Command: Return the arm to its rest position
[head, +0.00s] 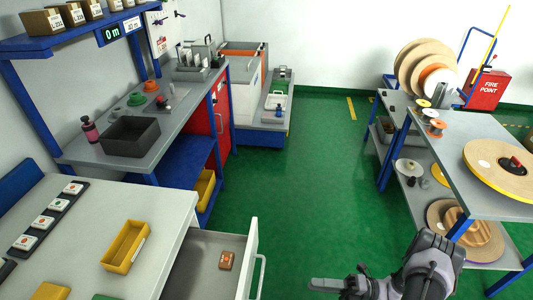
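My arm reaches in at the bottom right of the head view. My gripper (340,284) is low in the picture, over the green floor, and points left. A grey finger shows, but the gap between the fingers is not clear, so I cannot tell whether it is open or shut. I see nothing held in it. It is right of the open drawer (205,262) and its white handle, and appears apart from them.
A small brown box lies in the drawer. A grey table (85,235) with a yellow tray (125,246) is at left; a workbench (185,105) stands behind. A shelf unit (470,140) with large reels (498,170) is close at right. The green floor (310,170) between is clear.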

